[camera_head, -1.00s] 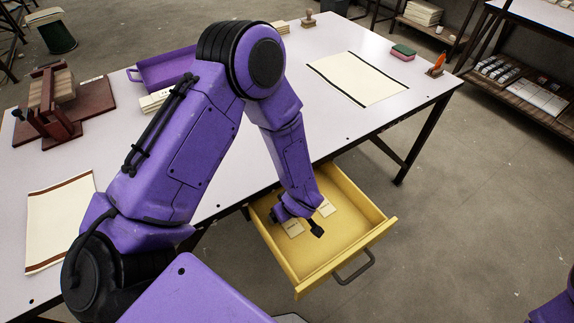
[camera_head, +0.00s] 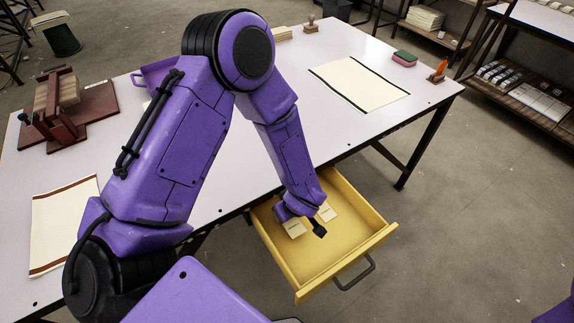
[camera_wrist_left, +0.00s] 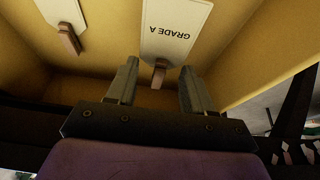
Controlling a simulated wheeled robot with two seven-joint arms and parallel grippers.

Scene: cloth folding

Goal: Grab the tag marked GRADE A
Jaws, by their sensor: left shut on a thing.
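The GRADE A tag (camera_wrist_left: 177,27) is a pale card with a brown tab, lying in the yellow drawer (camera_head: 366,248). In the left wrist view its print is upside down and its tab is between my left gripper's fingers (camera_wrist_left: 159,72). The gripper is shut on the tag, though a gap shows around the tab. A second pale tag (camera_wrist_left: 62,10) with a brown tab lies to the left, its print out of view. In the head view, two pale cards (camera_head: 295,229) (camera_head: 327,213) show beside my left gripper (camera_head: 305,220); I cannot tell which is GRADE A. My right gripper is out of view.
The open drawer juts from the table (camera_head: 240,180), its walls around my left gripper. On the table are a dark red press (camera_head: 62,115), a purple tray (camera_head: 155,73), bordered sheets (camera_head: 360,83) (camera_head: 60,225), a sponge (camera_head: 404,58) and a stamp (camera_head: 310,22). Floor right of the drawer is clear.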

